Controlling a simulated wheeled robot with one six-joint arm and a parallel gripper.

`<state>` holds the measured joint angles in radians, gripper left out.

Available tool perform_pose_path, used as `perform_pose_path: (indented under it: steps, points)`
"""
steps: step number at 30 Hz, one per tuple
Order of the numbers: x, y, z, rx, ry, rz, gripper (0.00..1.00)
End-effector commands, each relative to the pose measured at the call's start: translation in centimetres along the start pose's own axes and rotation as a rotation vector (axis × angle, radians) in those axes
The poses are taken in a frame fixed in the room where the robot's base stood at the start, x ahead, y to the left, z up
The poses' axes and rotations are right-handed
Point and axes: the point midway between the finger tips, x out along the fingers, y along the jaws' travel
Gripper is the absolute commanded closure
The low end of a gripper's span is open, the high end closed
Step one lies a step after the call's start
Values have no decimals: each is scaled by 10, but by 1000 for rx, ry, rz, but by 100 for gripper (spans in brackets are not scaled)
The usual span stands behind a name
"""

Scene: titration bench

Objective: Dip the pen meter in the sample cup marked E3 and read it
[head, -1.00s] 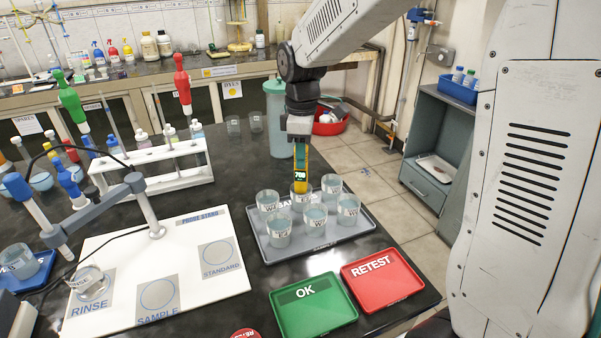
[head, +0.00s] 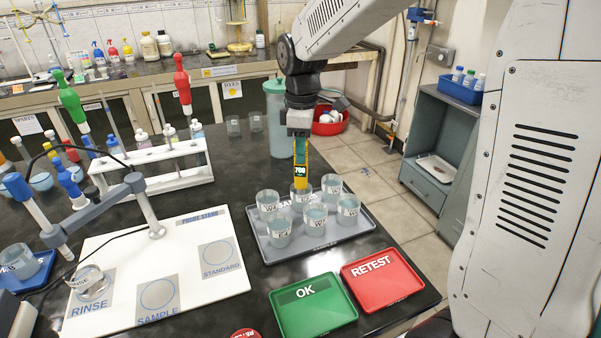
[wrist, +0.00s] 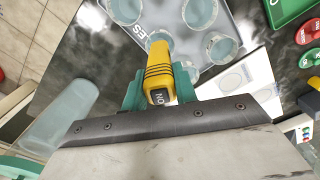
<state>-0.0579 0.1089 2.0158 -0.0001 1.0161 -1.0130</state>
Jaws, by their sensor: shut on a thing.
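My gripper (head: 300,138) is shut on the yellow pen meter (head: 301,158) and holds it upright, tip down. The meter's small display shows what looks like 700. Its lower end meets the back middle cup (head: 301,201) of the grey sample tray (head: 270,249); how deep the tip sits is hidden. Several clear cups with small labels stand on the tray; the labels are too small to read surely, so I cannot tell which is E3. In the wrist view the meter (wrist: 158,70) sits between the green fingers, over the tray and cups.
A green OK tray (head: 318,318) and a red RETEST tray (head: 385,287) lie in front of the sample tray. The white probe stand board (head: 195,275) is at left. A tall translucent container (head: 277,110) stands just behind my gripper. A white rack (head: 165,180) is back left.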

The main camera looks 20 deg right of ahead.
Motion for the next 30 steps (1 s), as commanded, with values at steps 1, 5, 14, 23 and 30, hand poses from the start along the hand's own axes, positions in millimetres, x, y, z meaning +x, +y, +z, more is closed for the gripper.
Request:
perform_pose_path:
  steps: [1,5,14,23,30]
  points:
    - [-3,0,0,0,1,1,100]
    - [-11,0,0,0,0,1,100]
    - [-29,0,0,0,0,1,100]
    - [-45,0,0,0,0,0,100]
    - [-47,0,0,0,0,0,100]
